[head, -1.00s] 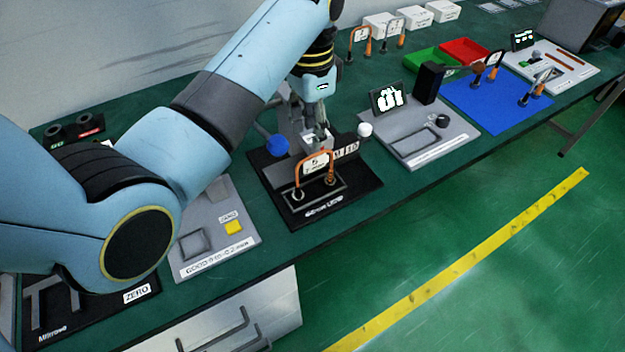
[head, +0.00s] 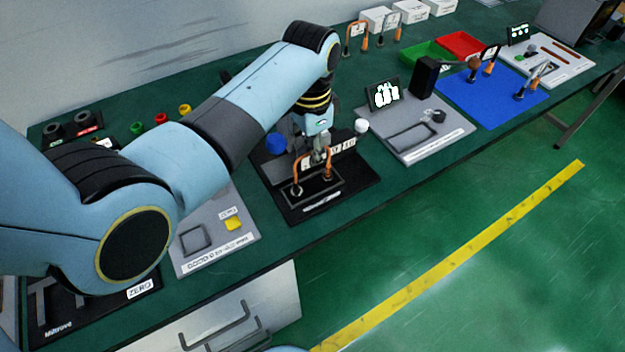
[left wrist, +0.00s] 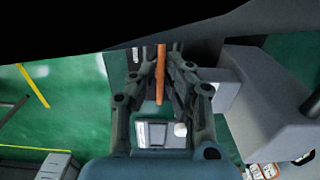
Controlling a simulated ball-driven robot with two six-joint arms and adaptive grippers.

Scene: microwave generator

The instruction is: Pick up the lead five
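The lead five, an orange U-shaped lead (head: 297,172), stands upright in the black fixture (head: 345,190) in the middle of the bench. Its number plate is now hidden behind my left gripper in the head view. My left gripper (head: 318,156) points down at the top of this lead. In the left wrist view the orange bar of the lead (left wrist: 161,75) lies between the two fingers of my left gripper (left wrist: 160,62). The fingers stand apart on either side of it, and I see no clear grip. My right gripper is not in view.
A blue knob (head: 276,144) and a white knob (head: 361,126) flank the fixture. A grey device with a dark display (head: 384,95) is to its right. Other orange leads stand at the back (head: 356,38) and by the blue mat (head: 490,105). A grey plate (head: 215,245) lies left.

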